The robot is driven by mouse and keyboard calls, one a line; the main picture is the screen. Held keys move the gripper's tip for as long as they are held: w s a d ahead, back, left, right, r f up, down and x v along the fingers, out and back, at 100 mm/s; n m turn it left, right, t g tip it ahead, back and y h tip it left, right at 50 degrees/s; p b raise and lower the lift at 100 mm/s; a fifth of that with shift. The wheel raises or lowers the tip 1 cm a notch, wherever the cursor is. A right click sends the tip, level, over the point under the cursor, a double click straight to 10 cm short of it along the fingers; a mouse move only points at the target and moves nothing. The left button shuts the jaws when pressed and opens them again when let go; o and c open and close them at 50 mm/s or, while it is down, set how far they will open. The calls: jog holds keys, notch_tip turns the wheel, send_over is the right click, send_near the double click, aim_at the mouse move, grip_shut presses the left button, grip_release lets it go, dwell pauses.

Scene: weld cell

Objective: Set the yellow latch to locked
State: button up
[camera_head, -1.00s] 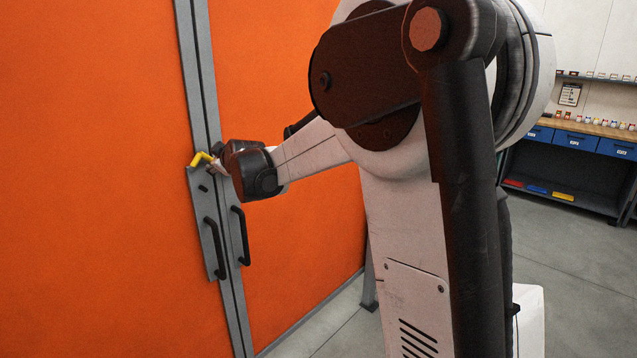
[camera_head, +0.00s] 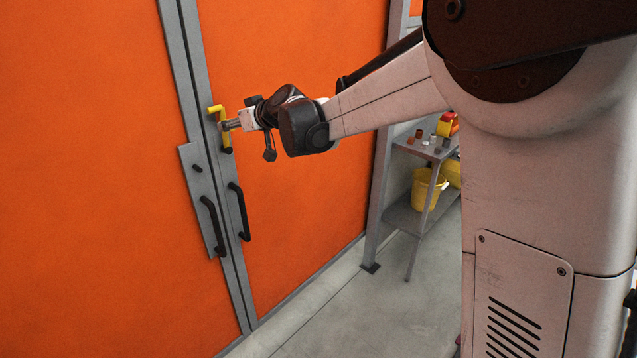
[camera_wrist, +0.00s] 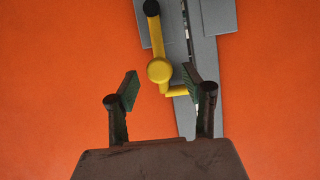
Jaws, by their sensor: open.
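The yellow latch (camera_head: 226,138) is on the seam between the two orange door leaves, above the black handles. Its black-tipped lever hangs down and a short bar is at its top. In the wrist view the latch (camera_wrist: 157,45) shows a round hub, the lever running up to a black knob, and the short bar pointing right over the grey door edge. My gripper (camera_wrist: 160,72) is open, its fingers left and right of the hub, with gaps visible in the picture. In the head view my gripper (camera_head: 224,125) partly covers the latch. Contact cannot be told.
Two black handles, the left one (camera_head: 212,226) and the right one (camera_head: 239,210), stand out below the latch. A grey plate (camera_head: 200,178) is on the left leaf. A shelf with a yellow bucket (camera_head: 428,188) stands to the right. The floor in front is clear.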

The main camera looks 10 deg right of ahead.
jog(key=b+v, duration=0.2)
jog(key=v, duration=0.9)
jog(key=s+d+f+m+g+h+b, duration=0.1)
jog(key=s+d+f+m+h+b, duration=0.1)
jog(key=s+d+f+b, duration=0.5)
jog(key=s+d+f, duration=0.1)
jog(key=s+f, duration=0.3)
jog(key=s, duration=0.3)
jog(key=shift+g+h, duration=0.4)
jog(key=shift+s+d+f, duration=0.1)
jog(key=shift+s+d, duration=0.05)
